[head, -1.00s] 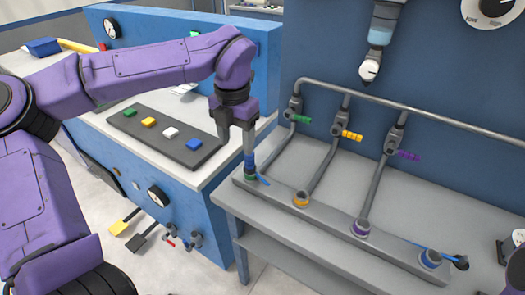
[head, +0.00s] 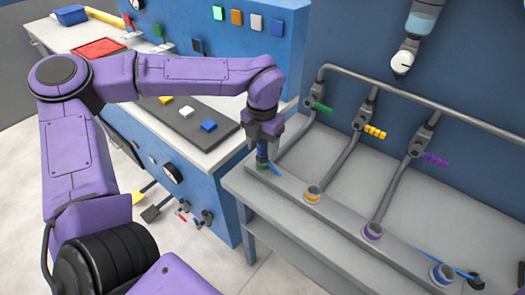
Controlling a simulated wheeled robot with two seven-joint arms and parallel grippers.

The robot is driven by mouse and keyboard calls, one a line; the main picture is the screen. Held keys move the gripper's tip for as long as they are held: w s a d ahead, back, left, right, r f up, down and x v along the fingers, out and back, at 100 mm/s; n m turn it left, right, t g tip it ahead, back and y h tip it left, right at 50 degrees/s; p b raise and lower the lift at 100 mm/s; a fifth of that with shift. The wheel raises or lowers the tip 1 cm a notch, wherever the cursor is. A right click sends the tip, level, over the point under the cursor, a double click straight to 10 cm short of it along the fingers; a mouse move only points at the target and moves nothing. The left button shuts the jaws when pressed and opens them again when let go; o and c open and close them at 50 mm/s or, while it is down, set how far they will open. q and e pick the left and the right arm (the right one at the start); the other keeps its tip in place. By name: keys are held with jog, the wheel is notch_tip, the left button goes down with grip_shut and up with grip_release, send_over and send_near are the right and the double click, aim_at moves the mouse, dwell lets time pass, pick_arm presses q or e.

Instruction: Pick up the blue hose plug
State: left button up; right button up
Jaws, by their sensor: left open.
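My left gripper (head: 263,146) points down over the left end of the grey pipe rail. It is open, with its fingers at a small blue upright piece (head: 262,155), which looks like the blue hose plug. The piece stands at the green-ringed port (head: 262,164); I cannot tell whether the fingers touch it. A thin blue strip (head: 276,171) sticks out beside it. Further along the rail are the orange-ringed port (head: 312,194), the purple-ringed port (head: 372,231) and the blue-ringed port (head: 442,275). My right gripper is not in view.
A blue strip (head: 432,255) lies near the blue-ringed port. A blue console (head: 190,190) stands left of the grey bench (head: 300,238).

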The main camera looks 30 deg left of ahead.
pick_arm(q)
grip_shut()
jog(key=shift+r, duration=0.35)
notch_tip(320, 180, up, 2)
jog(key=shift+w+r, duration=0.1)
jog(key=shift+r, duration=0.15)
jog(key=s+d+r+b, duration=0.2)
jog(key=s+d+r, duration=0.7)
jog(key=s+r, duration=0.1)
jog(key=shift+s+d+b, duration=0.15)
jog(key=shift+s+b, duration=0.25)
jog(key=shift+f, duration=0.1)
